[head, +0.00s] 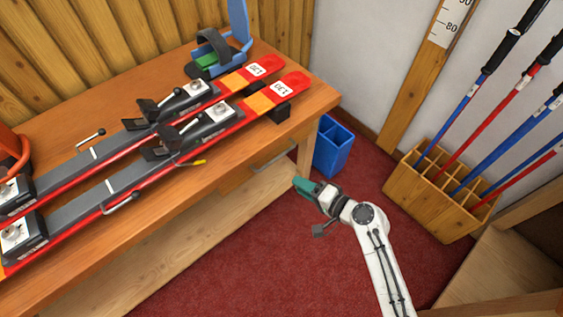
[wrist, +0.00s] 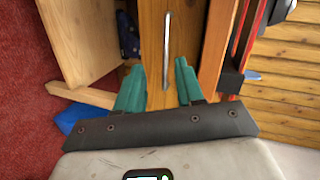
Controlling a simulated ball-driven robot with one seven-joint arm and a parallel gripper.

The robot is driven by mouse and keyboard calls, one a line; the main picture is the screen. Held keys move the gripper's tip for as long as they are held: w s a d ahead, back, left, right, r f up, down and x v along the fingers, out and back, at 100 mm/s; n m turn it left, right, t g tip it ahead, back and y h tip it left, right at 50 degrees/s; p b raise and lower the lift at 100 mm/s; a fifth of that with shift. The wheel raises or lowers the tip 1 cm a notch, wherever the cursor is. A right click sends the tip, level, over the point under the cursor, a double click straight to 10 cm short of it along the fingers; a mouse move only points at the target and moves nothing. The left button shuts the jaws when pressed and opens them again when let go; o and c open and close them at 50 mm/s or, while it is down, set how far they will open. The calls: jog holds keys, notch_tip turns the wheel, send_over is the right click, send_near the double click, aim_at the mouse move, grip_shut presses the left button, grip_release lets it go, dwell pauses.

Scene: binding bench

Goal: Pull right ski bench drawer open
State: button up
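The ski bench (head: 45,135) is wooden, with a drawer front (head: 240,180) under the right part of its top, seen at a steep angle. In the wrist view the drawer front (wrist: 152,30) carries a thin metal bar handle (wrist: 166,45). I see no clear gap showing the drawer pulled out. My gripper (head: 301,185) is in front of the bench's right end. In the wrist view my gripper (wrist: 159,85) has its two green fingers apart and empty, one on each side of the handle's line. The handle lies beyond the fingertips.
Two red skis (head: 150,155) in clamps lie on the bench top, with a blue device (head: 225,45) behind them. A blue bin (head: 333,145) stands by the bench's right end. A wooden rack (head: 435,205) with poles stands at right. Red carpet (head: 245,255) is clear in front.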

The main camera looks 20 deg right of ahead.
jog(key=w+a+f+m+t+h+b, duration=0.1)
jog(key=w+f+m, duration=0.2)
jog(key=w, duration=1)
jog(key=shift+t+h+b, duration=0.3)
jog(key=shift+t+b, duration=0.1)
jog(key=shift+f, duration=0.1)
grip_shut()
